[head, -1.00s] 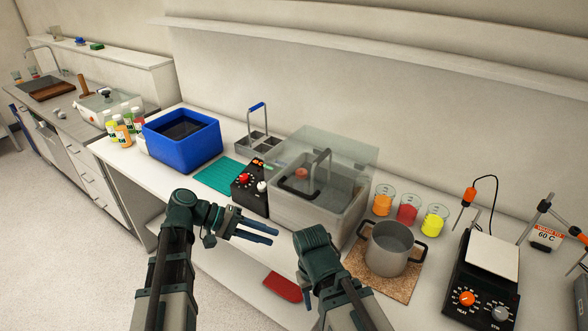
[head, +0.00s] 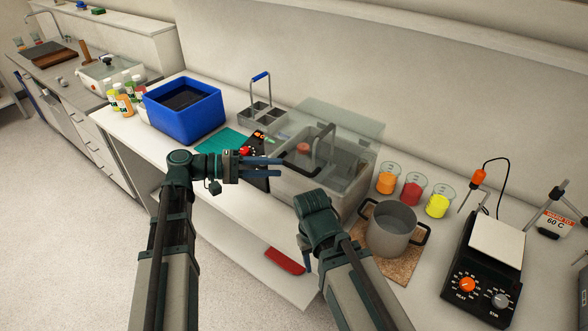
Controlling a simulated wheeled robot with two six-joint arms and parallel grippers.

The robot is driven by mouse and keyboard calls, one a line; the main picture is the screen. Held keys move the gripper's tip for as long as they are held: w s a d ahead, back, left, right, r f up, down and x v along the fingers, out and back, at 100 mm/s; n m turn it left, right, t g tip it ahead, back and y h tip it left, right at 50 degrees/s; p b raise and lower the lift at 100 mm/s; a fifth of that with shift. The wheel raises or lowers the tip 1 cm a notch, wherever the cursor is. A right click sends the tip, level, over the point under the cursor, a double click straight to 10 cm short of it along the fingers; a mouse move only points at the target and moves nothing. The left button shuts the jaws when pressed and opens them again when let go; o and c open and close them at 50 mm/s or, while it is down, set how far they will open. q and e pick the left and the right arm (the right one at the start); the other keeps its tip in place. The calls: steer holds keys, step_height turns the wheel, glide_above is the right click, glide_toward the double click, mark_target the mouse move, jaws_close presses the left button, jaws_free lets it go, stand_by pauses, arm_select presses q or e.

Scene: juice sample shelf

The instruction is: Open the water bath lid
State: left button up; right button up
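The water bath (head: 288,191) is a pale grey box in the middle of the bench. A clear lid (head: 345,119) is over it, with a dark handle (head: 291,166) near the front left. Through the lid I see a grey upright part and a red-orange piece. My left gripper (head: 281,167) is just in front of the bath's left side, pointing right. Its two blue-grey fingers are apart with nothing between them. They overlap the control panel (head: 263,141) in view; contact cannot be told. My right gripper (head: 307,262) is low in front of the bath, its fingers mostly hidden by its wrist.
A steel pot (head: 388,236) stands on a cork mat right of the bath, with beakers of orange (head: 386,183), red (head: 411,192) and yellow (head: 438,205) liquid behind. A blue bin (head: 185,117), a green mat (head: 220,141) and a grey caddy (head: 262,116) are to the left.

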mark_target(294, 166)
arm_select(q)
steer(key=shift+w+d+f+b, duration=0.1)
steer(key=shift+w+d+f, duration=0.05)
steer(key=shift+d, duration=0.85)
steer(key=shift+w+d+f+b, duration=0.1)
steer(key=shift+d+f, duration=0.05)
steer(key=shift+d, duration=0.9)
steer(key=shift+w+d+f+b, duration=0.1)
steer(key=shift+w+d+f, duration=0.05)
steer(key=shift+d, duration=0.85)
jaws_close()
